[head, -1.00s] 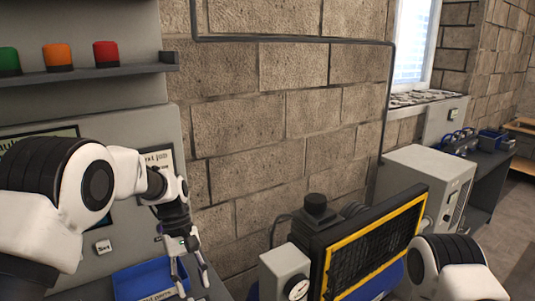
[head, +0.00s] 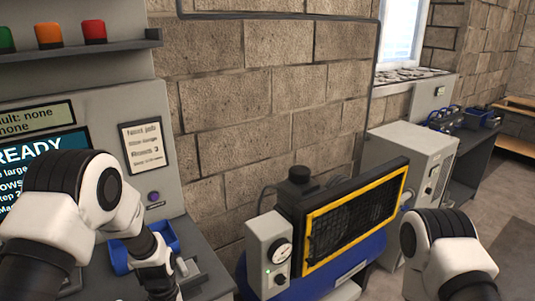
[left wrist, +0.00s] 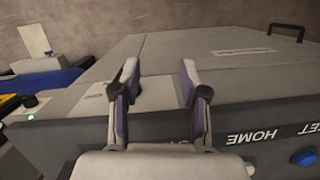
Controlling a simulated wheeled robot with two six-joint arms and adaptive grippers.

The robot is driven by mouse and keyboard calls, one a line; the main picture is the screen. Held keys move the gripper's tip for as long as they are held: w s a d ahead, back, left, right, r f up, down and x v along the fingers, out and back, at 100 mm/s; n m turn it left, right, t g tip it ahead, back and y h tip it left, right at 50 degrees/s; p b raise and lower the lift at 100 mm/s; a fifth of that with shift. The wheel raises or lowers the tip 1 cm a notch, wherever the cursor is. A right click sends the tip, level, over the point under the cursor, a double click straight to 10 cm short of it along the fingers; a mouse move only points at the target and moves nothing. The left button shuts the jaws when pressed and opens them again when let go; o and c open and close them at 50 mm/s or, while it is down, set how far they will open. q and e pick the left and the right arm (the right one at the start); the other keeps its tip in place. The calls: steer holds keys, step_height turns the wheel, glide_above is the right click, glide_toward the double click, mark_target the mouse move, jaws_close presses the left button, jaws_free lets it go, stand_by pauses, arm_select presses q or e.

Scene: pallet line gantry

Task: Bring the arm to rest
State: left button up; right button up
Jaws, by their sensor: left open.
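My left arm comes in from the left in the head view and bends down over the console (head: 210,262). My left gripper (head: 186,268) is low in that view, partly hidden behind its wrist. In the left wrist view the left gripper (left wrist: 159,72) has its two fingers apart with nothing between them, above a grey console surface (left wrist: 225,75). Whether the fingers touch that surface is unclear. A blue tray (head: 160,240) lies behind the left forearm, partly covered. My right arm shows at the lower right; its gripper is out of view.
A screen reading READY (head: 40,150) and a paper notice (head: 145,146) are on the console's upright panel. A yellow-framed compressor (head: 355,215) stands right of the console, before a grey cabinet (head: 410,155). A blue button (left wrist: 305,158) sits near the HOME lettering.

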arm_select(q)
steer(key=s+a+f+m+t+y, duration=0.1)
steer(key=s+a+f+m, duration=0.2)
steer(key=s+f, duration=0.9)
steer(key=s+r+m+t, duration=0.1)
steer(key=s+r+m, duration=0.1)
steer(key=s, duration=1)
step_height(320, 180, down, 6)
steer(key=b, duration=0.5)
steer(key=shift+r+b, duration=0.2)
steer(key=shift+b, duration=0.15)
steer(key=shift+w, duration=0.15)
steer(key=shift+f, duration=0.1)
